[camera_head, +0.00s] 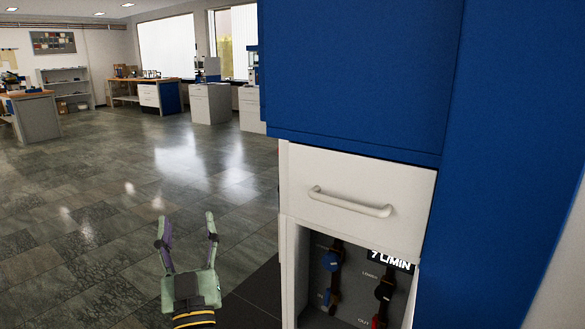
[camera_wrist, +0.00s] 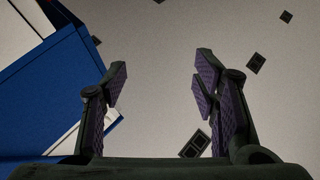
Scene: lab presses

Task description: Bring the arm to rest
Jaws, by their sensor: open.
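My gripper (camera_head: 188,230) is at the lower middle of the head view, fingers pointing up and spread apart. It is open and empty, left of the white cabinet and apart from it in the picture. In the wrist view my gripper (camera_wrist: 160,85) shows both purple-padded fingers wide apart with nothing between them. Behind them is a pale surface with dark square fittings.
A blue cabinet (camera_head: 350,75) stands over a white drawer (camera_head: 358,197) with a bar handle (camera_head: 350,203). Below is an open recess with valves and a "7 L/MIN" display (camera_head: 390,261). The tiled floor (camera_head: 130,170) to the left is clear. Benches (camera_head: 35,115) stand far back.

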